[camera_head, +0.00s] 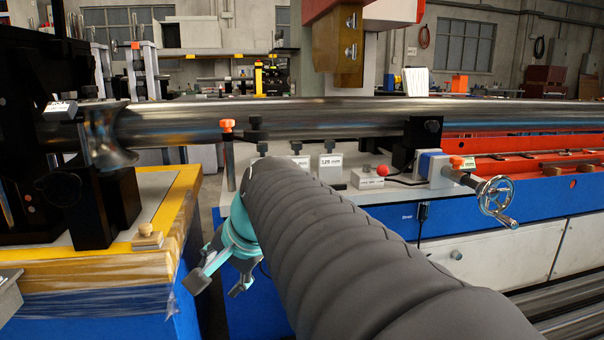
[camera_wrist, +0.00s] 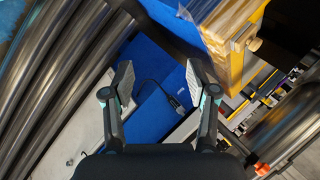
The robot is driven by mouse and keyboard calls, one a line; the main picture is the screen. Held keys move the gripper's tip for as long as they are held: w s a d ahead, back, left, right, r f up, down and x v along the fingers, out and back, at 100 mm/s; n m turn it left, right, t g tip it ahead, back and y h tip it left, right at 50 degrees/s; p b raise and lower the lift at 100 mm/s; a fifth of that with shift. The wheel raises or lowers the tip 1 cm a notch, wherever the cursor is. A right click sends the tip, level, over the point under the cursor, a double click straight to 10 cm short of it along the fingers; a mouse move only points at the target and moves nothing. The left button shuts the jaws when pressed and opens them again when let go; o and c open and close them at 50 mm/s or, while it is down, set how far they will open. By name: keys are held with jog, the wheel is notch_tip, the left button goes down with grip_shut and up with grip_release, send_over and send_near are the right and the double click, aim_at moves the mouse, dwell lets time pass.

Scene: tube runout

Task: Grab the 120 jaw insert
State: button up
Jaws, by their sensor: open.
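My gripper (camera_head: 217,283) hangs low in front of the blue machine side in the head view, below the bench top. Its two fingers are apart in the wrist view (camera_wrist: 159,83), with nothing between them. A grey jaw insert block (camera_head: 331,166) with a white label stands on the bench top, up and to the right of my gripper. The label's digits are small; they look like 120 or 125 mm. A second labelled block (camera_head: 299,160) stands just left of it, partly hidden by my arm. No insert is clear in the wrist view.
A long steel tube (camera_head: 270,117) runs across above the bench. A yellow-edged, film-wrapped stand (camera_head: 110,275) is at left; it also shows in the wrist view (camera_wrist: 228,50). A red-button box (camera_head: 369,178) and a handwheel (camera_head: 496,197) lie to the right.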

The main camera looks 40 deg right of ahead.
jog(key=w+d+r+m+t, duration=0.1)
jog(key=w+d+r+m, duration=0.4)
jog(key=d+m, duration=0.25)
jog(key=m+t+h+b, duration=0.3)
jog(key=m+t, duration=0.3)
jog(key=m, duration=1.1)
send_near(333, 141)
jog(key=b+x, duration=0.1)
jog(key=x, duration=1)
jog(key=shift+w+d+f, duration=0.1)
jog(key=shift+w+f, duration=0.05)
jog(key=shift+w, duration=0.15)
grip_shut()
